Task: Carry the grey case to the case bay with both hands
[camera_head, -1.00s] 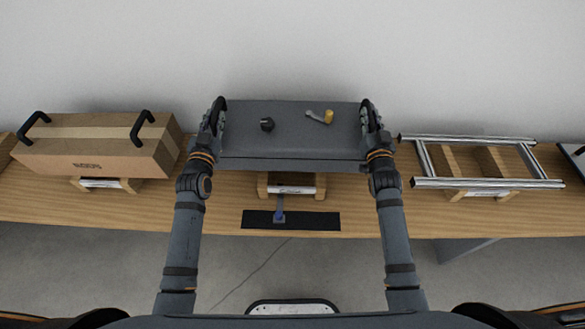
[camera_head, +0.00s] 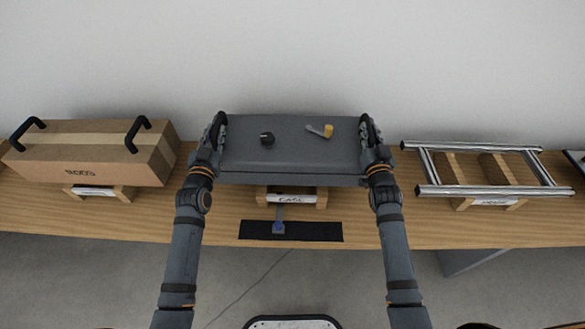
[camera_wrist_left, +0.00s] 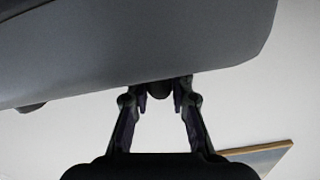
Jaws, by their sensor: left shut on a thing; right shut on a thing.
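The grey case (camera_head: 293,155) is between my two grippers in the head view, above or on the wooden cradle (camera_head: 320,199) with the "CASE" label. I cannot tell whether it touches the cradle. My left gripper (camera_head: 217,134) is shut on the handle at the case's left end. My right gripper (camera_head: 369,134) is shut on the handle at its right end. The fingers hide most of both handles. In the left wrist view the case (camera_wrist_left: 130,45) fills the top, over my left gripper (camera_wrist_left: 159,90).
A cardboard box (camera_head: 90,152) with black handles sits on a cradle at left. A metal ladder-like frame (camera_head: 490,191) rests on a cradle at right. A black strip with a blue piece (camera_head: 310,231) lies at the table's (camera_head: 420,232) front edge. A white wall stands behind.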

